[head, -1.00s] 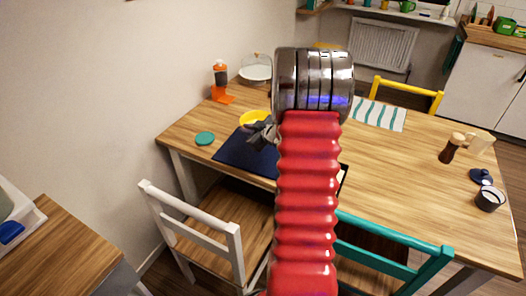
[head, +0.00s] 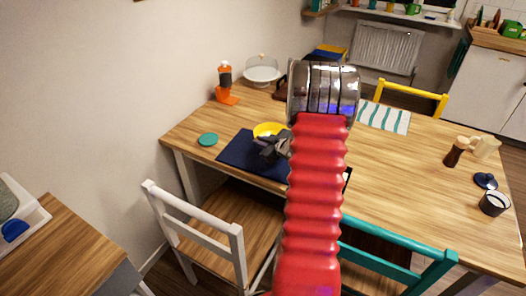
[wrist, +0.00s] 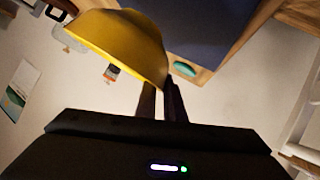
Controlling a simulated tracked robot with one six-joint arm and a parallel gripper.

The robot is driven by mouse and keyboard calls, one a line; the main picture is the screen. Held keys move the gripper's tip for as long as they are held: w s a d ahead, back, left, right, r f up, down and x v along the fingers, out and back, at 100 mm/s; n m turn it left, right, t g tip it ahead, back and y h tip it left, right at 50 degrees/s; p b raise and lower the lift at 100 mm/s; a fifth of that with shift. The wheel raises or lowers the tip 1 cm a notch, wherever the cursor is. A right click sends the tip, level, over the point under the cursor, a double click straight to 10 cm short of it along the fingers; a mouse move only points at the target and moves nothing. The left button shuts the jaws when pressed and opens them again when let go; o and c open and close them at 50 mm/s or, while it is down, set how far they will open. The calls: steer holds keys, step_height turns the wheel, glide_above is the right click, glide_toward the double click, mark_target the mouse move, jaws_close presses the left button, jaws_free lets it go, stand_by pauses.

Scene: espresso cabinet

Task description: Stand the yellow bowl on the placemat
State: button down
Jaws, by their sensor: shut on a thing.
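The yellow bowl (head: 268,129) is in my gripper (head: 270,146), whose jaws are shut on its wall. In the head view the bowl appears over the back part of the navy placemat (head: 238,153), partly hidden by the gripper. In the wrist view the yellow bowl (wrist: 115,38) fills the upper left, with the jaws (wrist: 162,90) at its edge. The exact height of the bowl over the placemat is hard to tell.
A teal disc (head: 208,140) lies left of the navy placemat. An orange bottle stand (head: 226,90) and a glass-domed dish (head: 262,72) stand behind. A striped mat (head: 384,117) lies farther right. White (head: 205,220) and teal (head: 390,245) chairs stand at the front edge.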

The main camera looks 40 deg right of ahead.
steer(key=shift+f, duration=0.75)
steer(key=shift+f, duration=1.85)
steer(key=c, duration=1.8)
jaws_free()
steer(key=shift+c, duration=0.2)
steer(key=v, duration=1.2)
